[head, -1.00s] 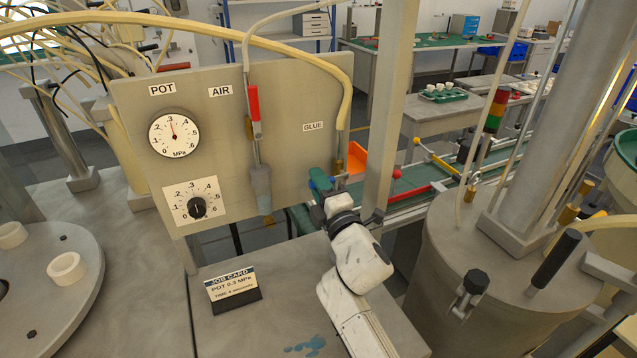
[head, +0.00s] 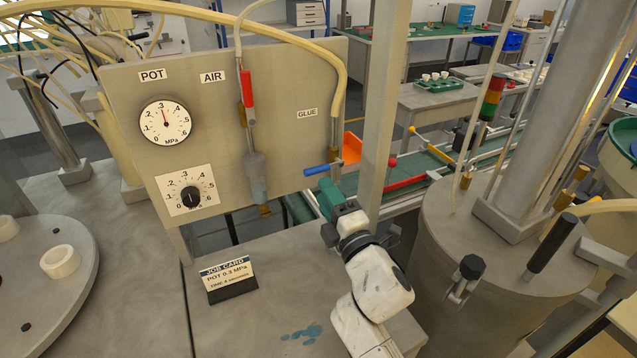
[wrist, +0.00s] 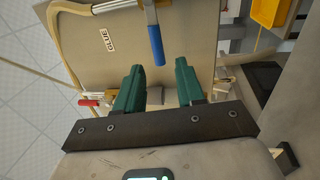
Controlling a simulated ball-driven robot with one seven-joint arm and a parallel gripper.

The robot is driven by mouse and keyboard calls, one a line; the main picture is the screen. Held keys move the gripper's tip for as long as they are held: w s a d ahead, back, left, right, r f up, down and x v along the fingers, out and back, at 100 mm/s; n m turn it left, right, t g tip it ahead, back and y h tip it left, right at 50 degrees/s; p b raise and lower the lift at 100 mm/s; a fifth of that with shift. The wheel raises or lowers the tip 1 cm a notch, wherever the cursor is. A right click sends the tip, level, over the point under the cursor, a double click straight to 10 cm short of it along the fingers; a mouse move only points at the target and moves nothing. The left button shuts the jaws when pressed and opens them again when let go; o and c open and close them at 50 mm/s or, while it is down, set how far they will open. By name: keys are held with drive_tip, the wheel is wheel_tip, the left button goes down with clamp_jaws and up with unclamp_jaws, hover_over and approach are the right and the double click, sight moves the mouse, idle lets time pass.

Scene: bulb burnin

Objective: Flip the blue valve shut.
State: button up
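The blue valve handle (head: 317,170) sits on the glue line below the GLUE label. It points left in the head view, crosswise to the upright pipe. The wrist view shows the same blue handle (wrist: 156,45) ahead of the gap between my fingers, crosswise to its metal pipe. My gripper (head: 328,190) has green fingers and is just below and right of the handle in the head view. Whether a finger touches the handle I cannot tell.
The grey panel (head: 285,90) carries a gauge (head: 165,122), a dial (head: 190,196) and a red handle (head: 247,89) on the air line. A grey post (head: 379,110) stands close right of my gripper. A job card (head: 227,276) stands on the bench; an orange bin (head: 351,148) is behind.

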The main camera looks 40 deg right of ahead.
drive_tip(key=shift+b+v, duration=0.3)
drive_tip(key=shift+v, duration=1.4)
